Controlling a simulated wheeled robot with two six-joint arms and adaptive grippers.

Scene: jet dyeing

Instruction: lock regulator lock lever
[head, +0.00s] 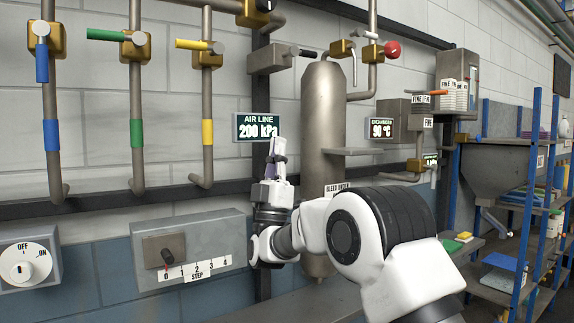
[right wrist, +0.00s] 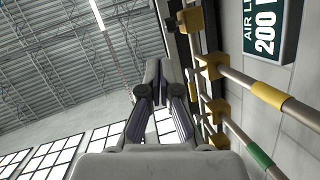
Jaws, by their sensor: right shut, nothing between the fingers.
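A grey box (head: 268,60) with a black-tipped lever (head: 305,53) sticking out to the right is on the wall above the air line display (head: 257,127), which reads 200 kPa. It may be the regulator lock lever; no label confirms this. A brass fitting with a black knob (head: 264,6) is above it at the top edge. My right gripper (head: 278,142) points up in front of the wall, below the lever and apart from it. In the right wrist view its fingers (right wrist: 159,65) are together and empty. My left gripper is out of view.
Blue, green and yellow handled valves (head: 105,34) stand on pipes at the left. A tall steel cylinder (head: 324,110) is right of the gripper. A step selector box (head: 190,250) is low left. Blue shelving (head: 535,150) stands at the right.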

